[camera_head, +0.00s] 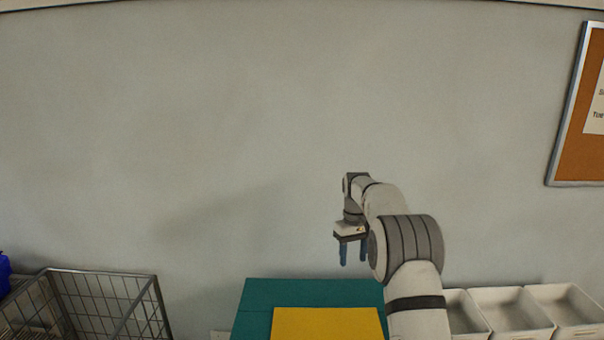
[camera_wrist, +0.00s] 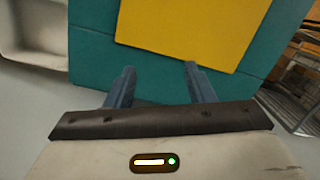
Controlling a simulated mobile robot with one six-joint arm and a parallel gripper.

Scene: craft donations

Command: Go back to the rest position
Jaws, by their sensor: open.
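My gripper (camera_head: 354,254) hangs pointing down in the head view, in front of the grey wall and above the teal surface. Its two blue fingers are apart with nothing between them. In the wrist view my gripper (camera_wrist: 158,82) is also open and empty, with its fingers over the teal surface (camera_wrist: 90,75) near the yellow sheet. The yellow sheet (camera_head: 328,324) lies on the teal surface (camera_head: 310,292) in the head view. My arm reaches up from the lower right.
A wire basket (camera_head: 150,305) stands at the lower left, with a blue object (camera_head: 4,272) at the far left edge. Several white bins (camera_head: 510,312) stand at the lower right. A cork board (camera_head: 577,150) hangs on the wall at right. The air around my gripper is clear.

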